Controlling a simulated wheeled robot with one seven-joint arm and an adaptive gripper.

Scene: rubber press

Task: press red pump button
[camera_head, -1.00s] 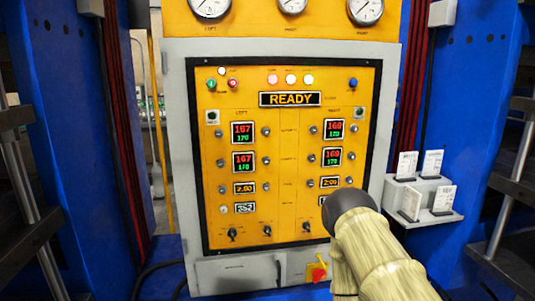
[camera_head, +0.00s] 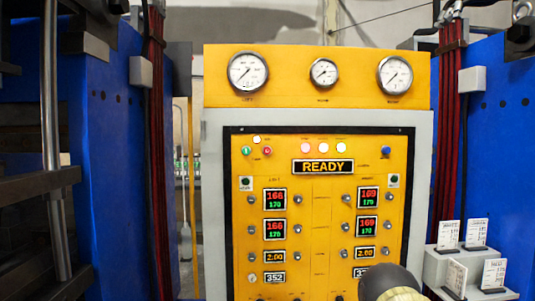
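The control panel (camera_head: 320,200) is yellow with a black frame, set in a grey cabinet. A small red button (camera_head: 267,151) is at its upper left, just right of a green button (camera_head: 246,151). Its label is too small to read. Part of my arm (camera_head: 400,294), with a dark rounded end and a beige cover, shows at the bottom right in front of the panel's lower right. It is well below and right of the red button. My gripper's fingers do not show. The arm hides part of the panel's lower right.
A READY display (camera_head: 323,167) is near the panel top, with a blue button (camera_head: 385,151) at right. Gauges (camera_head: 248,72) sit above. Blue press columns (camera_head: 105,130) stand on both sides. A grey card holder (camera_head: 447,268) is at lower right.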

